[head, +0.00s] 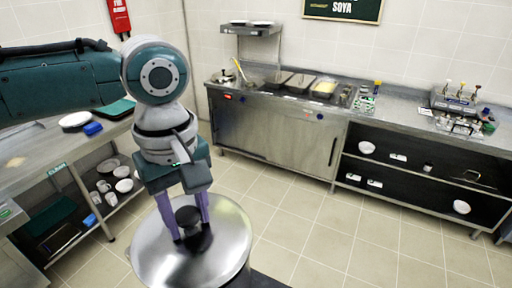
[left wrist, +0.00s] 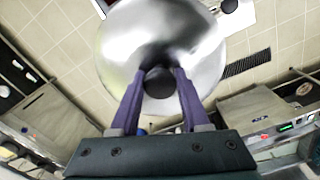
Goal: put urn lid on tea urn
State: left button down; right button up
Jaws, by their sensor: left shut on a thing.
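The urn lid (head: 226,232) is a large round shiny silver disc with a black knob (head: 187,215) in its middle. It is at the lower middle of the head view and looks roughly level. My left gripper (head: 190,232) points down from above, its two purple fingers on either side of the knob and shut on it. The left wrist view shows the same lid (left wrist: 125,45) and the knob (left wrist: 159,79) between the fingertips. The tea urn cannot be made out apart from the lid; whether the lid rests on it or hangs above it I cannot tell. My right gripper is not in view.
A steel counter (head: 270,122) with food pans runs along the back wall. A shelved counter (head: 420,175) with bowls stands at the right. A left worktop (head: 30,150) has shelves of dishes (head: 122,172) below. Tiled floor (head: 310,225) lies clear between them.

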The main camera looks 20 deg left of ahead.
pick_arm(q)
jog(key=shift+p, duration=0.35)
jog(key=shift+f, duration=0.5)
dwell(0.6)
jog(key=shift+c, duration=1.5)
grip_release()
